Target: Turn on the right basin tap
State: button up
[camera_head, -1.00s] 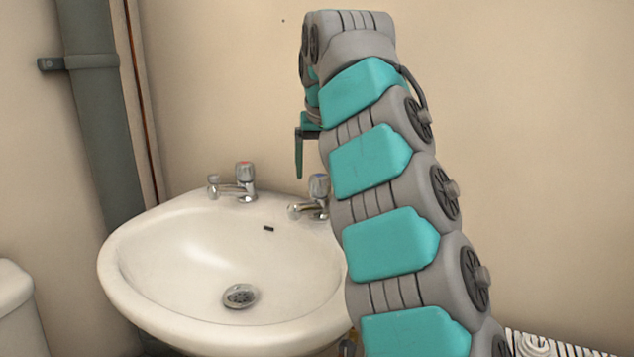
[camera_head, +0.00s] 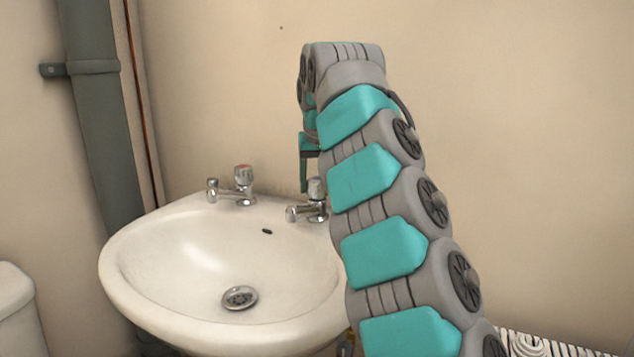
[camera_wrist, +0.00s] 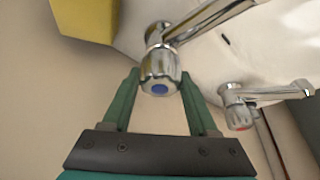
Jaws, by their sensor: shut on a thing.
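The right basin tap (camera_head: 302,213) is chrome with a blue-marked knob and stands at the back right of the white basin (camera_head: 140,300). In the wrist view the knob of the right tap (camera_wrist: 160,81) sits between the two green fingers of my gripper (camera_wrist: 159,77), which is shut on it. In the head view my gripper (camera_head: 304,172) points down at this tap from above, and my arm hides part of the tap's right side. The left tap (camera_head: 243,180), with a red mark, stands apart to the left; it also shows in the wrist view (camera_wrist: 238,115).
A grey pipe (camera_head: 98,140) runs down the wall at the left. A white fixture (camera_head: 14,308) is at the lower left edge. A yellow object (camera_wrist: 85,18) shows at the wrist view's top left. The wall behind is bare.

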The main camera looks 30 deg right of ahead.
jog(key=c, duration=0.7)
jog(key=shift+o, duration=0.2)
jog(key=shift+w+a+f+n+b, duration=0.1)
jog(key=shift+a+f+n+b, duration=0.1)
jog(key=shift+n+b, duration=0.45)
jog(key=shift+d+n+y+b, duration=0.1)
jog(key=shift+n+y+b, duration=0.3)
jog(key=shift+b, duration=0.3)
jog(key=shift+r+n+y+b, duration=0.1)
jog(key=shift+n+y+b, duration=0.2)
jog(key=shift+n, duration=0.35)
jog(key=n+y, duration=0.1)
jog(key=n, duration=0.1)
jog(key=shift+r+n+p, duration=0.2)
jog(key=shift+n+p, duration=0.15)
jog(key=shift+n, duration=0.05)
jog(key=shift+n+y+p, duration=0.5)
jog(key=shift+n+p, duration=0.35)
jog(key=shift+n, duration=0.55)
